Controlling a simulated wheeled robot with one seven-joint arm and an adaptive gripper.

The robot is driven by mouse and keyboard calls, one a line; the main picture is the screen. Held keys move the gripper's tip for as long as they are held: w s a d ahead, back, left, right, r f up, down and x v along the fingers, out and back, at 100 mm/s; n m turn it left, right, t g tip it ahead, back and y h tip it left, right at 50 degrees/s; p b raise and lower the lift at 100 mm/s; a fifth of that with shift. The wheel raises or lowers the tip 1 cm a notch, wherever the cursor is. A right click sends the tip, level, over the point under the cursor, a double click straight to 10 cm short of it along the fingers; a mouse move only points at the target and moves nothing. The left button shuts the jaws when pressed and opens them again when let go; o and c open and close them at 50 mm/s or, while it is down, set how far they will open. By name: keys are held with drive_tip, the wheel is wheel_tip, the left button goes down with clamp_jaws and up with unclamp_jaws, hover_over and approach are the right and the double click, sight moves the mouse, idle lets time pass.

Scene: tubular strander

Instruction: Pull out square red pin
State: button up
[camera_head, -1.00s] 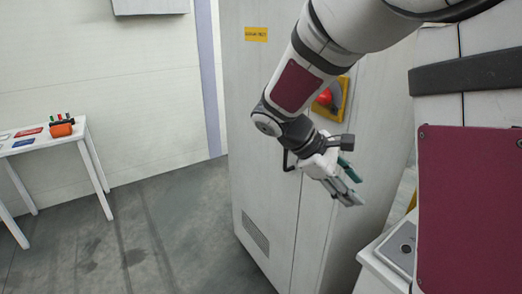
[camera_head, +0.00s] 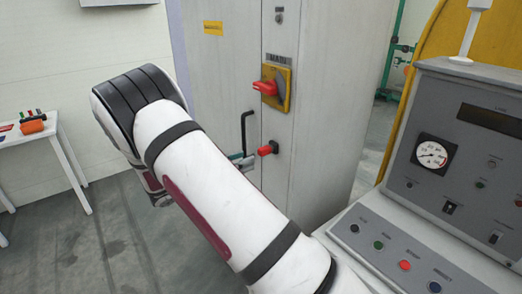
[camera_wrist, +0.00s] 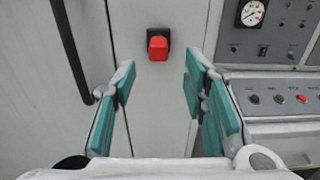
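The square red pin (camera_head: 266,150) sticks out of the grey cabinet's front, low and right of the black door handle. In the wrist view the red pin (camera_wrist: 158,47) shows as a red block in front of a dark square base, ahead of my gripper and centred between its fingers. My gripper (camera_wrist: 158,90) is open, with teal pads on both sides and nothing between them. It is apart from the pin. In the head view my arm hides most of the gripper; only a small part shows just left of the pin.
The cabinet (camera_head: 230,70) carries a red rotary switch on a yellow plate (camera_head: 271,86) above the pin. A black handle (camera_wrist: 72,50) stands close left of my gripper. A control console (camera_head: 455,150) stands at the right. A white table (camera_head: 45,135) is far left.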

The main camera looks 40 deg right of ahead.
sight(259, 153)
drive_tip(key=shift+w+a, duration=0.1)
idle(0.3)
drive_tip(key=shift+w+d, duration=0.15)
drive_tip(key=shift+d, duration=4.4)
clamp_jaws()
drive_tip(key=shift+a, duration=0.2)
drive_tip(key=shift+a, duration=2.8)
